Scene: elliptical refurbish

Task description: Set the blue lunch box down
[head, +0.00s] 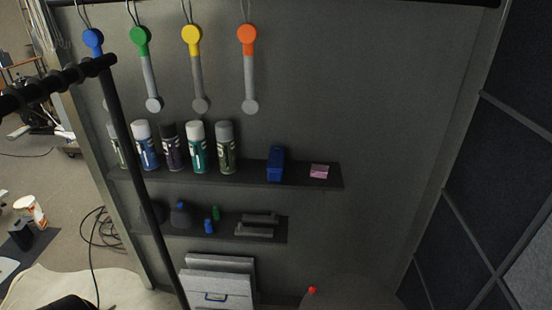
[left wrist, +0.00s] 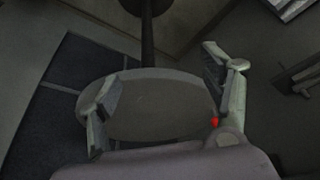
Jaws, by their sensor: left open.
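A blue box (head: 275,163), which looks like the blue lunch box, stands upright on the upper dark wall shelf (head: 332,182) in the head view, between the spray cans and a small pink block (head: 319,171). No gripper touches it there. My left gripper (left wrist: 158,72) shows in the left wrist view with its fingers wide apart and nothing between them. Beyond the fingers is a grey oval surface (left wrist: 150,118) on a dark post. No blue box shows in the left wrist view. My right gripper is in neither view.
Several spray cans (head: 197,147) fill the left of the upper shelf. The lower shelf (head: 280,238) holds small bottles and grey pieces. A red item (head: 312,290) is at the oval surface's edge. A dark post (head: 140,190) crosses the left. Grey boxes (head: 220,265) stand below the shelves.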

